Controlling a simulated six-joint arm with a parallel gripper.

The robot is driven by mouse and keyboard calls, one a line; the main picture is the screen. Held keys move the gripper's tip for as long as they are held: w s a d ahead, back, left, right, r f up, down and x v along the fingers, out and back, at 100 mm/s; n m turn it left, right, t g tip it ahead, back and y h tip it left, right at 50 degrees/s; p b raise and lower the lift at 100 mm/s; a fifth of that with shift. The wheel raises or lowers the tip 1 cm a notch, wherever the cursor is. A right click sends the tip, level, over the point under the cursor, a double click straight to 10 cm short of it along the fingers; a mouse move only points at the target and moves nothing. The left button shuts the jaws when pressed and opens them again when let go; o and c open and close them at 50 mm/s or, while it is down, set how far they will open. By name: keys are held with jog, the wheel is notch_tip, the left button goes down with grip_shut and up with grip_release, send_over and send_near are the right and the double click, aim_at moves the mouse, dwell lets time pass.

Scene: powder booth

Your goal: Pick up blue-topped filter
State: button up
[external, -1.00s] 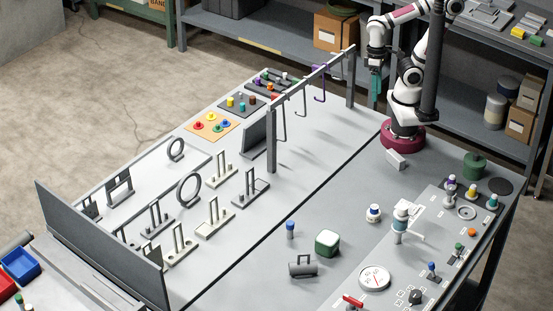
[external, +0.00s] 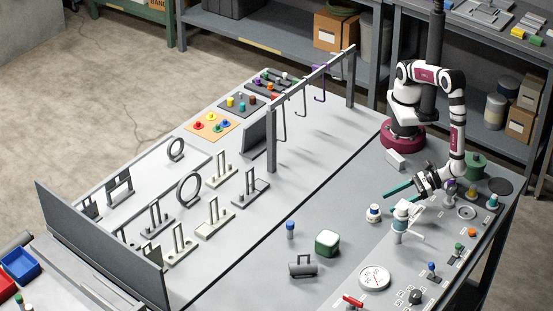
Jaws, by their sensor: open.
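A small upright cylinder with a blue top (external: 290,229) stands on the grey table in the front middle, and it matches the blue-topped filter. My gripper (external: 400,194) is above the right part of the table, well to the right of and behind this cylinder. Its teal fingers are tilted and point left; they are apart and nothing shows between them. Another small blue-topped piece (external: 432,269) stands on the control panel at the right.
A white jar (external: 374,213) and a pale blue-and-white device (external: 400,222) stand close under my gripper. A green-and-white box (external: 327,243) and a dark handled weight (external: 302,266) are near the cylinder. A hook rail (external: 310,92) and several upright stands occupy the left half.

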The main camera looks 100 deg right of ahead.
aim_at(370, 211)
jog(key=x, duration=1)
jog(key=shift+d, duration=0.1)
grip_shut()
